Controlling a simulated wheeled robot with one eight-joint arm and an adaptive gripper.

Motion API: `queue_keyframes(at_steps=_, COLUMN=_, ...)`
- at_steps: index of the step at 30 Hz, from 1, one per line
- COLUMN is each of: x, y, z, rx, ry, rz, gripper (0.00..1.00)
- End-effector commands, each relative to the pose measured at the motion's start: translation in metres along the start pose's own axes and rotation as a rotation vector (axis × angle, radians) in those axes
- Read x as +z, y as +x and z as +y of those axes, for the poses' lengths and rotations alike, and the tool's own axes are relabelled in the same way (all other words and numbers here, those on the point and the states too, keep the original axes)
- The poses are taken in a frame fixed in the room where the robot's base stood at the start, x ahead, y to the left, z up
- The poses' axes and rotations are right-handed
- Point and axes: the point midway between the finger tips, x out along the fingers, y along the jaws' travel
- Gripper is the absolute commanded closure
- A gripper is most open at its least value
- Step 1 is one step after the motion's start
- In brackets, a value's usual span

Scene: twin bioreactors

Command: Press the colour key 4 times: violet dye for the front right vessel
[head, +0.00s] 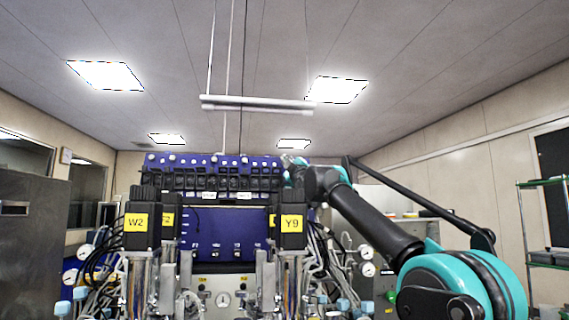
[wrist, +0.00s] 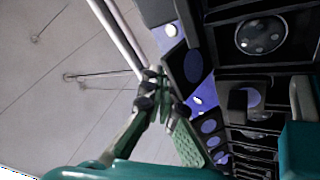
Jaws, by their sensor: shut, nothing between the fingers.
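My gripper (wrist: 158,88) is shut and empty in the wrist view. Its dark fingertips meet beside a blue-violet panel edge (wrist: 192,95) with white knobs; I cannot tell whether they touch it. In the head view my gripper (head: 290,163) is small, at the right end of the blue control unit (head: 225,222). A black block labelled Y9 (head: 292,240) stands at the front right, with vessel hardware below it. A black block labelled W2 (head: 136,242) stands at the front left. I cannot make out which control is the colour key, nor any dye colour.
A row of black pump-like modules (head: 215,184) runs along the unit's upper part. Dark modules with round faces (wrist: 262,36) fill the right of the wrist view. Cables and tubes crowd both sides. A metal rail (head: 257,104) hangs overhead. A green shelf rack (head: 545,235) stands far right.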

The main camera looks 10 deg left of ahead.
Motion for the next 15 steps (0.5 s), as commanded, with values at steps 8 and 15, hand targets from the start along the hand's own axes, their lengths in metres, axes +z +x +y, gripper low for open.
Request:
queue_keyframes(at_steps=8, x=0.0016, y=0.0021, z=-0.0015, rx=0.000, ry=0.000, rz=0.000, gripper=1.00)
queue_keyframes(at_steps=15, x=0.0029, y=0.0040, z=-0.0029, rx=0.000, ry=0.000, rz=0.000, gripper=1.00)
